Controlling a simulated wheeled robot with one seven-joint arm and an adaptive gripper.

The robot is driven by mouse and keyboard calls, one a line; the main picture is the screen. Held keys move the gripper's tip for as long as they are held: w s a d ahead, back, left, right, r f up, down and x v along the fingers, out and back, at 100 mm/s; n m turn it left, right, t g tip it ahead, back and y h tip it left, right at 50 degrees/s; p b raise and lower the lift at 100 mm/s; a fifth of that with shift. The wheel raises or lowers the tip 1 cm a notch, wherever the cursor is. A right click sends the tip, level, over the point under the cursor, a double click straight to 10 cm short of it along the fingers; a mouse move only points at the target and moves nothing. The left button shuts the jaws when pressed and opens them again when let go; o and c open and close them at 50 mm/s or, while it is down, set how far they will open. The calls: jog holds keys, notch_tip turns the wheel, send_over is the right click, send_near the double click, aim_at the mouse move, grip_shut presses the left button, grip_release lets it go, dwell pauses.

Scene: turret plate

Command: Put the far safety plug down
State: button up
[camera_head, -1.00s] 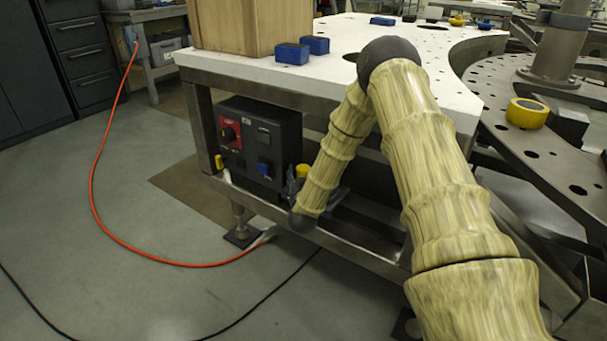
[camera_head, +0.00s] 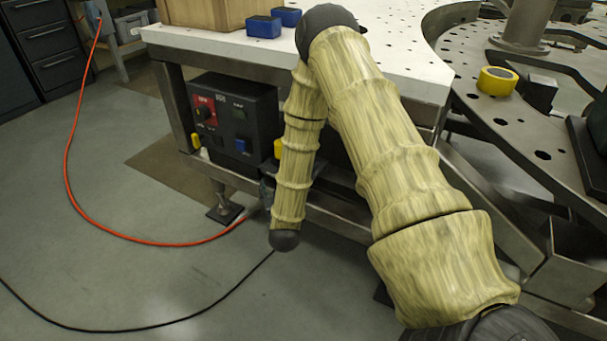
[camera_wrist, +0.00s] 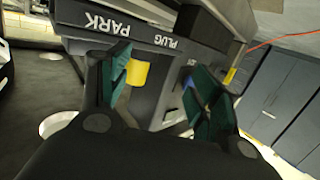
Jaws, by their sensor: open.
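In the wrist view my gripper (camera_wrist: 160,84) is open, with green-padded fingers spread apart. A yellow plug (camera_wrist: 137,73) stands just beyond the left finger, by the surface lettered PARK and PLUG. It is apart from the pads as far as I can tell. A yellow piece also shows beside my forearm in the head view (camera_head: 278,149), at the right end of the black control box (camera_head: 233,118). A second yellow piece (camera_head: 195,140) is at the box's left side. I cannot tell which one is the far safety plug. My forearm hides most of the gripper in the head view.
The box sits under a white-topped table (camera_head: 215,45) with a metal frame. A blue block (camera_head: 263,27) and a wooden crate (camera_head: 205,12) are on top. An orange cable (camera_head: 70,190) and a black cable (camera_head: 130,328) lie on the floor. A yellow roll (camera_head: 497,80) is on the perforated plate at right.

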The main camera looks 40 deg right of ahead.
jog(key=s+a+f+n+g+y, duration=0.3)
jog(key=s+a+f+g+y, duration=0.3)
jog(key=s+a+f, duration=0.85)
jog(key=s+a+f+g, duration=0.1)
jog(key=s+f+g, duration=0.1)
jog(key=s, duration=0.7)
jog(key=s+a+f+n+g+y, duration=0.1)
jog(key=s+f+g, duration=0.1)
jog(key=s, duration=0.6)
jog(key=s+a+f+n+g+y, duration=0.1)
jog(key=s+g, duration=0.3)
jog(key=s, duration=0.5)
jog(key=shift+s+a+f, duration=0.3)
jog(key=shift+a+f, duration=0.1)
jog(key=shift+f, duration=0.4)
